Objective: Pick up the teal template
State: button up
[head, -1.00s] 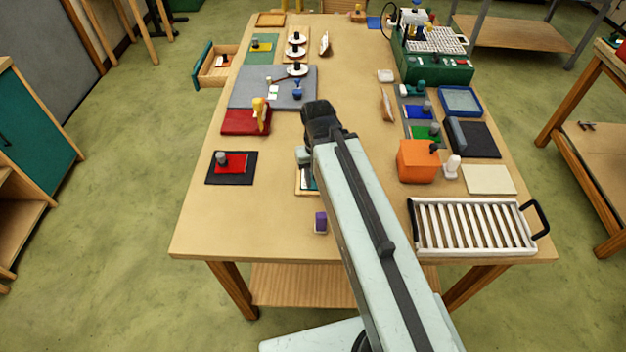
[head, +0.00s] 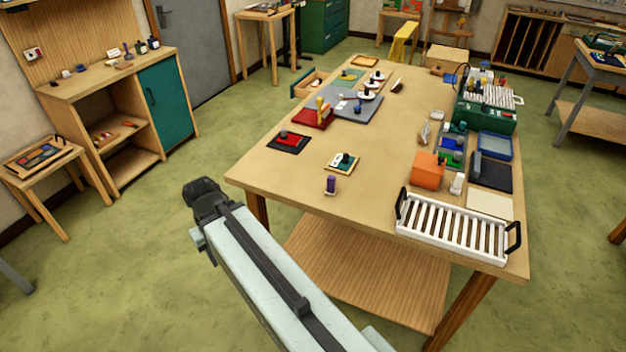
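A small wooden-edged board (head: 332,166) lies on the near part of the big table. It carries a pale piece and a dark teal piece (head: 348,159) with a dark knob-like top, which looks like the teal template, though it is too small to be sure. My gripper (head: 200,203) is at the end of my arm, out over the green floor to the left of the table's near corner. It is well apart from the board. Its fingertips are hidden or too dark to read, and I see nothing held in it.
A purple-capped bottle (head: 330,185) stands near the table's front edge. The floor around my gripper is clear.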

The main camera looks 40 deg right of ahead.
aim_at(343, 162)
jog(key=u, duration=0.65)
jog(key=i, duration=0.2)
jog(key=z, duration=0.9)
jog(key=i, duration=1.15)
jog(key=u, duration=0.1)
jog(key=k, duration=0.7)
jog(key=z, duration=0.3)
jog(key=i, duration=0.9)
jog(key=u, duration=0.1)
